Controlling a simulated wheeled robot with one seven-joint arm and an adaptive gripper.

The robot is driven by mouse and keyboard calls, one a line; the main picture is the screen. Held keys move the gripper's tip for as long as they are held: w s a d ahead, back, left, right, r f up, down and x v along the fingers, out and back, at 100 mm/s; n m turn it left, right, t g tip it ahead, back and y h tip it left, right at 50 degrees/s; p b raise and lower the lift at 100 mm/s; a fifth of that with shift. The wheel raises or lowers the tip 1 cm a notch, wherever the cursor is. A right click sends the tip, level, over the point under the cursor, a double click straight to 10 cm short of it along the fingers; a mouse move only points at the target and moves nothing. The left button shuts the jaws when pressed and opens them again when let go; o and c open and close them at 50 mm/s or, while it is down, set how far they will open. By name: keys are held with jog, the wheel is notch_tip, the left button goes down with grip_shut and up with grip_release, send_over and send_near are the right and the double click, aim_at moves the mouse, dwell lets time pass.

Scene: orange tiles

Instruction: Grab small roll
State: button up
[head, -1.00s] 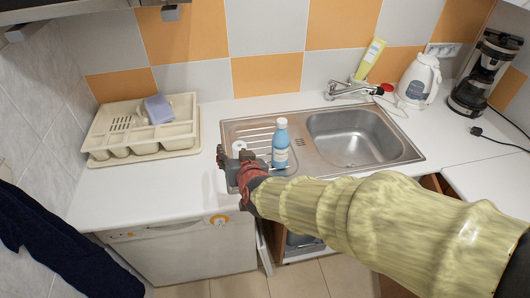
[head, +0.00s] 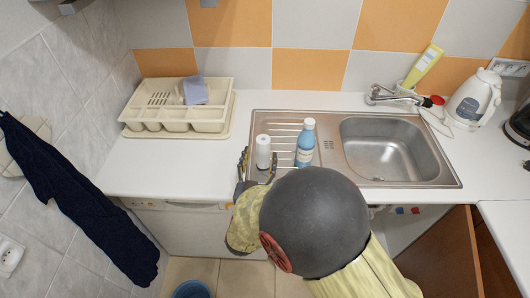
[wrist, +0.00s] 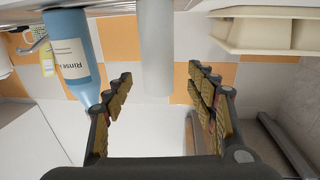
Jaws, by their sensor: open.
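The small white roll (head: 263,151) stands upright on the left, ribbed part of the steel sink unit. In the wrist view, which is upside down, the roll (wrist: 155,48) shows as a pale cylinder in line with the gap between the fingers. My gripper (head: 258,166) is open at the front edge of the sink unit, with its fingers pointing at the roll. The wrist view shows both fingers (wrist: 159,80) spread and nothing clamped between them. My arm hides part of the sink's front edge and the cabinet below.
A blue bottle (head: 305,144) stands close to the roll's right. The sink basin (head: 388,150) and tap (head: 392,95) are further right. A cream cutlery tray (head: 180,127) sits at the back left. White counter (head: 150,172) is clear left of the sink.

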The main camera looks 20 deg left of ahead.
aim_at(262, 151)
jog(key=w+b, duration=0.1)
jog(key=w, duration=0.4)
jog(key=shift+w+a+b, duration=0.15)
jog(key=shift+w+b, duration=0.05)
jog(key=shift+b, duration=0.1)
jog(key=shift+r, duration=0.15)
jog(key=c, duration=0.3)
jog(key=c, duration=1)
jog(key=shift+c, duration=0.2)
